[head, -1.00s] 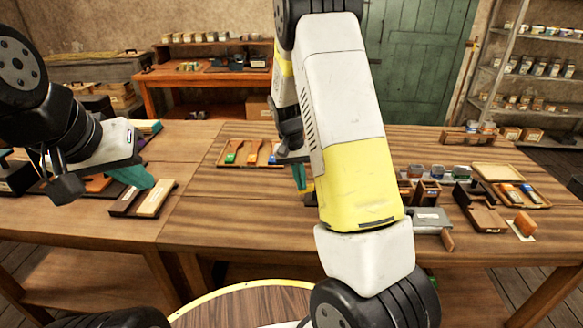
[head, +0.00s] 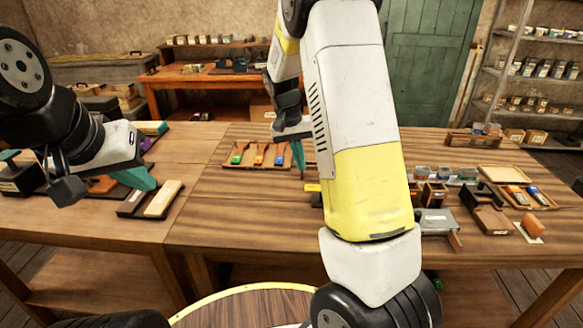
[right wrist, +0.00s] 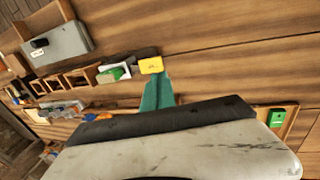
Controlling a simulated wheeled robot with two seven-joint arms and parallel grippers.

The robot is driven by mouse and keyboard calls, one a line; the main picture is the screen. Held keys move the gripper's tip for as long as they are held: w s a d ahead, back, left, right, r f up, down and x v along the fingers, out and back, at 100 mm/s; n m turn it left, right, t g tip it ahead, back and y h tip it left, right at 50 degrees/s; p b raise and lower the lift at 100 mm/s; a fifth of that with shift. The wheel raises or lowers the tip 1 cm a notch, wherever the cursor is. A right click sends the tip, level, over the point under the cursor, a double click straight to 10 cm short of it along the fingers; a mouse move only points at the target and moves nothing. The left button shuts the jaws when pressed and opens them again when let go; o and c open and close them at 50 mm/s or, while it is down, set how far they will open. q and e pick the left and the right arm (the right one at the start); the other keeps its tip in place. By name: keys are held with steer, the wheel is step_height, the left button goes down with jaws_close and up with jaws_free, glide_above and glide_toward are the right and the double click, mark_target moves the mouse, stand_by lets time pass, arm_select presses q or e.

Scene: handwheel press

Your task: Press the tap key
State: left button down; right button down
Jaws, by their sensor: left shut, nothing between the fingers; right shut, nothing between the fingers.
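My right gripper (head: 299,160) has teal fingers that are shut and empty. It points down over the table, left of a small yellow block (head: 312,188) that my right arm partly hides. In the right wrist view the teal fingertips (right wrist: 158,92) appear just below the yellow block (right wrist: 151,65) in the picture; I cannot tell whether they touch. A green block (right wrist: 112,73) sits beside it. My left gripper (head: 136,178) is shut and empty, near a dark base with a cream bar (head: 163,199). I cannot tell for sure which thing is the tap key.
A wooden tray (head: 257,167) with green, orange and blue-ended pieces lies behind my right gripper. A grey box (head: 435,220), small open boxes and a tray with bottles (head: 528,197) stand to the right. Bare table lies in front of the wooden tray.

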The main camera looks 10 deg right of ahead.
steer(key=v, duration=0.3)
steer(key=a+v, duration=0.1)
steer(key=v, duration=0.1)
steer(key=shift+w+r, duration=0.1)
steer(key=shift+r, duration=0.2)
steer(key=s+a+r+n+t+y, duration=0.1)
steer(key=s+r, duration=0.4)
steer(key=s, duration=0.7)
steer(key=s+a+r+n+t+y, duration=0.2)
steer(key=s+r+t, duration=0.3)
steer(key=s, duration=0.8)
steer(key=shift+s+r+n+t+y, duration=0.25)
steer(key=shift+r+n+t+y, duration=0.25)
steer(key=shift+y, duration=0.3)
